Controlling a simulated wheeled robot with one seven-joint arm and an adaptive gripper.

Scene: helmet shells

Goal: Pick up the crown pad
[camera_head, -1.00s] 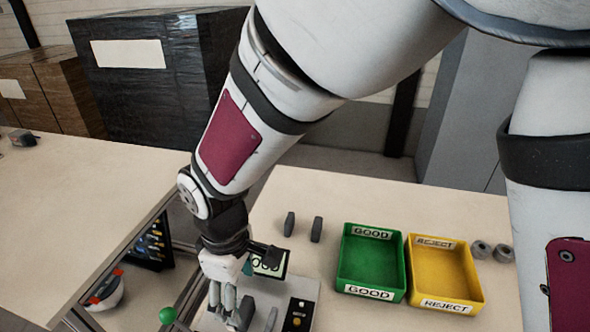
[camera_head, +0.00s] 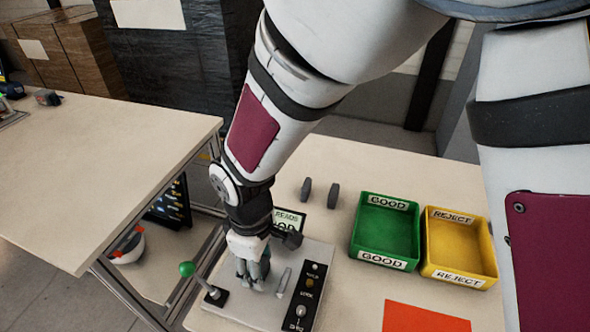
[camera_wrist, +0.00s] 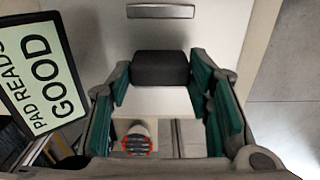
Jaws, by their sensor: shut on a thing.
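My gripper (camera_head: 252,272) is low over the light test fixture (camera_head: 296,256), beside its upright metal piece (camera_head: 284,281). In the wrist view its teal-lined fingers (camera_wrist: 160,78) are shut on a dark grey block, which I take as the crown pad (camera_wrist: 160,68). The pad sits between the fingertips, with the pale fixture surface behind it. I cannot tell whether it touches the fixture. In the head view the pad is hidden by the gripper. The display (camera_wrist: 40,72) reads PAD READS GOOD in the wrist view.
Two dark pads (camera_head: 333,195) stand behind the fixture. A green GOOD tray (camera_head: 385,264) and a yellow REJECT tray (camera_head: 458,277) stand to the right. A green-knobbed lever (camera_head: 187,269) is left of the gripper. An orange sheet (camera_head: 422,318) lies in front of the trays.

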